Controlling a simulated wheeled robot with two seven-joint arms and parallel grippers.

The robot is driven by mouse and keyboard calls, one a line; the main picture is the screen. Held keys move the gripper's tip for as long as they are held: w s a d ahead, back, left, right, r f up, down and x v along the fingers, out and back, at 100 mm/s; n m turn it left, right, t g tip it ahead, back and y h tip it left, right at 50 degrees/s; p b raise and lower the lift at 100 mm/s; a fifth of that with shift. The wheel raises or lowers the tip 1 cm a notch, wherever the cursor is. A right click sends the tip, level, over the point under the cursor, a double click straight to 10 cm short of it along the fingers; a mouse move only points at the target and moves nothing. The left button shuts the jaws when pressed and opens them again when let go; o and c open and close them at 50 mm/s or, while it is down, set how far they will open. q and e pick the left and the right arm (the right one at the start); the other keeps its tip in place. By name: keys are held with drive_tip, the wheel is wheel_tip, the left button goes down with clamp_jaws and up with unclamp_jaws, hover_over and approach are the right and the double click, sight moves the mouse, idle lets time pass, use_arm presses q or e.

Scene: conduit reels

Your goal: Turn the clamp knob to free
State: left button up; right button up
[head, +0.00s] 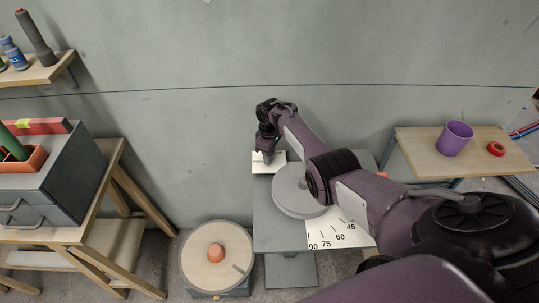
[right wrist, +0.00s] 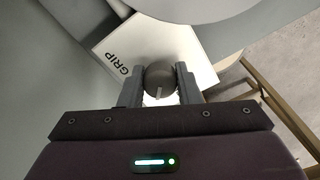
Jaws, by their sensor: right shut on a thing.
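The clamp knob (right wrist: 159,78) is a dark grey round knob on a white plate (right wrist: 112,52) in the right wrist view. The plate has the word GRIP to the left of the knob. A pale pointer line on the knob points down in that view, away from GRIP. My right gripper (right wrist: 161,84) is shut on the knob, one finger on each side. In the head view the right gripper (head: 266,154) hangs over the white plate (head: 262,168) and hides the knob. No other word shows on the plate. My left gripper is not in view.
A grey disc (head: 290,193) lies on the grey bench (head: 272,236), near a white angle scale (head: 350,236). A round reel (head: 195,268) with an orange hub stands left of the bench. A side table (head: 415,141) holds a purple cup (head: 455,138) and red ring (head: 496,149).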

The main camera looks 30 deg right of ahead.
drive_tip(key=n+b, duration=0.1)
drive_tip(key=n, duration=0.3)
drive_tip(key=shift+n, duration=0.3)
drive_tip(key=n+b, duration=0.1)
drive_tip(key=n, duration=0.3)
drive_tip(key=shift+w, duration=0.1)
idle(0.4)
drive_tip(key=o, duration=1)
drive_tip(key=shift+r, duration=0.15)
wheel_tip(320, 180, up, 8)
drive_tip(key=shift+f+p, duration=0.2)
drive_tip(key=shift+p, duration=0.7)
